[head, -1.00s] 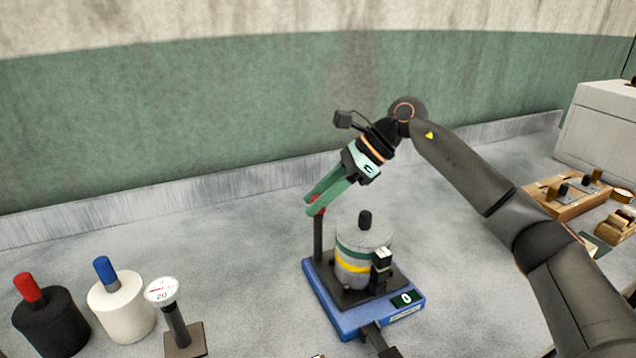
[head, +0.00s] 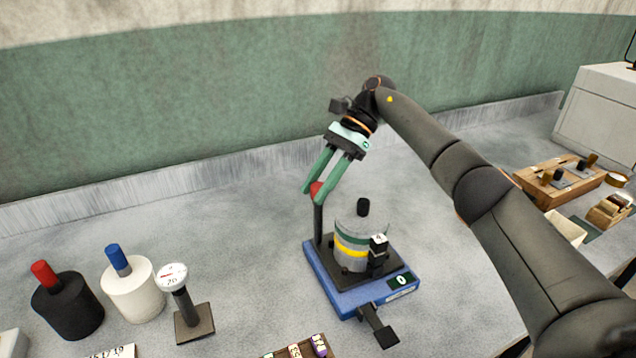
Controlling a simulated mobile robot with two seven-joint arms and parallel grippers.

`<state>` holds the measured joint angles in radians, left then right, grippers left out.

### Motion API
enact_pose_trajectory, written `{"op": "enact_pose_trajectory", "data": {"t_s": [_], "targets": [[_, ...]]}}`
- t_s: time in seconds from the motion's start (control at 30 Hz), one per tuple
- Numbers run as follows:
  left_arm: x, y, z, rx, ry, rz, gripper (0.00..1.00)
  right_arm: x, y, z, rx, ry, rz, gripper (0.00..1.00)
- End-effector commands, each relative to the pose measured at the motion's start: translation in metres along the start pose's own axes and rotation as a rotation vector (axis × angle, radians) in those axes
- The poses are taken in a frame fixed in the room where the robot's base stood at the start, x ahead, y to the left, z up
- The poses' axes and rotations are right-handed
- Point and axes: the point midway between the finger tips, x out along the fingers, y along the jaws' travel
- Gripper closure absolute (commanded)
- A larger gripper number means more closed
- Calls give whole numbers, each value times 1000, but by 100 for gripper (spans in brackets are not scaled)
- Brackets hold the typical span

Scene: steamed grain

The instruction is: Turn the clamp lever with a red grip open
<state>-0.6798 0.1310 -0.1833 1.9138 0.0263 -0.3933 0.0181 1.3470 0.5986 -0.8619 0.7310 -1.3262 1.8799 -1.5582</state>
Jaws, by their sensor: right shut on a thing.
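The clamp lever is a dark upright post (head: 318,225) with a red grip (head: 316,188) on top. It stands at the back left corner of a blue base (head: 345,301). My right gripper (head: 318,191) comes down from above with its two green fingers on either side of the red grip, shut on it. The fingers hide part of the grip. My left gripper is not in view.
A black pot (head: 70,308) with a red handle, a white pot (head: 133,292) with a blue handle and a dial gauge (head: 172,277) stand at the left. A black handle (head: 378,325) juts from the base's front. A wooden tray (head: 560,186) lies at right. The back counter is mostly clear.

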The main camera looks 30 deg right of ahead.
Motion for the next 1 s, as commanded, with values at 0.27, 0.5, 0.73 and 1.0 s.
{"op": "enact_pose_trajectory", "data": {"t_s": [0.27, 0.5, 0.73, 1.0], "targets": [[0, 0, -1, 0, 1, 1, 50, 0, 0, 0, -6, 2, 5, 100], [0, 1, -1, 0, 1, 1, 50, 0, 0, 0, -6, 2, 5, 55], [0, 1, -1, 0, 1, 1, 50, 0, 0, 0, -5, 1, 5, 34], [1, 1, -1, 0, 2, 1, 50, -2, 0, 2, -5, 1, 4, 34]]}}
